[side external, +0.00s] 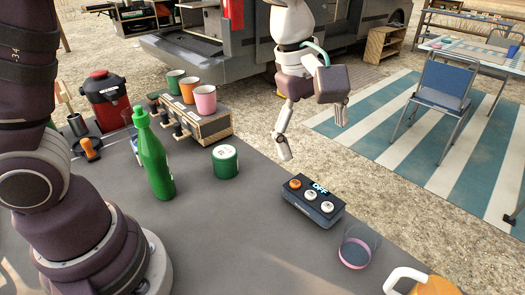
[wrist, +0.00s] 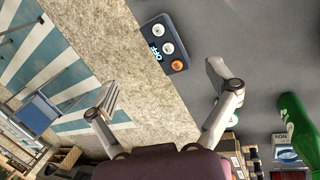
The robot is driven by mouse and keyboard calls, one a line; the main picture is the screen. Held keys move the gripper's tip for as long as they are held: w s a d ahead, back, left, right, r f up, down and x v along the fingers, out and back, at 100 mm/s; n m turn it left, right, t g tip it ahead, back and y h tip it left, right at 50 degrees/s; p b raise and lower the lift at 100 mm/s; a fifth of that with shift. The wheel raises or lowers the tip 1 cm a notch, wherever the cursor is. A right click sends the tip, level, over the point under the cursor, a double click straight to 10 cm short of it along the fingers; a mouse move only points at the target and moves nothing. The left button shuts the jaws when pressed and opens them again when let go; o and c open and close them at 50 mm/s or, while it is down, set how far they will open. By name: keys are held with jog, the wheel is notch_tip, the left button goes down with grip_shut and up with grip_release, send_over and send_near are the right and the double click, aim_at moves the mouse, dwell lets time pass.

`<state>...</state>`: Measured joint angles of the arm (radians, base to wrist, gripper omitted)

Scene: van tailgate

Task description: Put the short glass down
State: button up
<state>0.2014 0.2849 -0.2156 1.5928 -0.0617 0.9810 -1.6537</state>
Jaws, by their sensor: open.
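The short glass (side external: 359,246) is clear with a pink band low down. It stands on the grey tailgate table (side external: 270,235) near its right edge in the side external view, and looks upright. My gripper (side external: 313,137) is open and empty, in the air above and beyond the table's far edge. It is well apart from the glass, up and left of it in the picture. In the wrist view my gripper (wrist: 162,95) shows both fingers spread with nothing between them. The glass does not show in the wrist view.
A dark button box (side external: 313,202) stands left of the glass; it also shows in the wrist view (wrist: 164,43). A green bottle (side external: 154,160), a green tin (side external: 225,162) and a crate (side external: 200,126) with cups stand farther left. An orange-yellow pitcher (side external: 436,285) is at bottom right.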

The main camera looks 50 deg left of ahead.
jog(key=s+a+r+m+t+y, duration=0.1)
jog(key=s+a+m+t, duration=0.1)
jog(key=s+a+m, duration=0.9)
jog(key=s+m, duration=0.1)
jog(key=m, duration=0.3)
jog(key=shift+s+a+r+t+y, duration=0.25)
jog(key=shift+s+a+t+y, duration=0.05)
jog(key=shift+s+a, duration=0.1)
